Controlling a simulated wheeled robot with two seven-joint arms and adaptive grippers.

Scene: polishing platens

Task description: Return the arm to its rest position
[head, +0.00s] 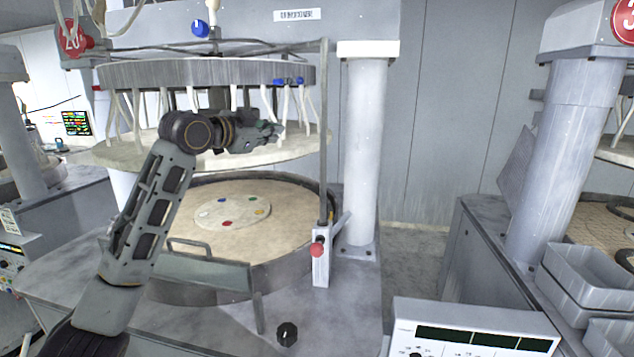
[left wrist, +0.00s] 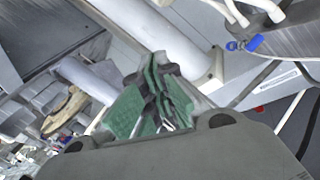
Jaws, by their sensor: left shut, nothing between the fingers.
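My left arm comes in from the left in the head view and rises over the front of the polishing machine. My left gripper (head: 277,131) points right, just in front of the raised upper platen (head: 205,73) and above the round lower platen (head: 295,222). Its green-padded fingers (left wrist: 160,105) are together and empty in the left wrist view. A pale disc (head: 232,211) with several coloured spots lies on the lower platen, apart from the gripper. My right gripper is not in view.
A white column (head: 363,150) stands right of the platens. A thin upright post (head: 324,140) with a red knob (head: 317,249) stands nearer the gripper. A low guard (head: 205,269) edges the front. A control panel (head: 472,335) and grey trays (head: 585,282) are at lower right.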

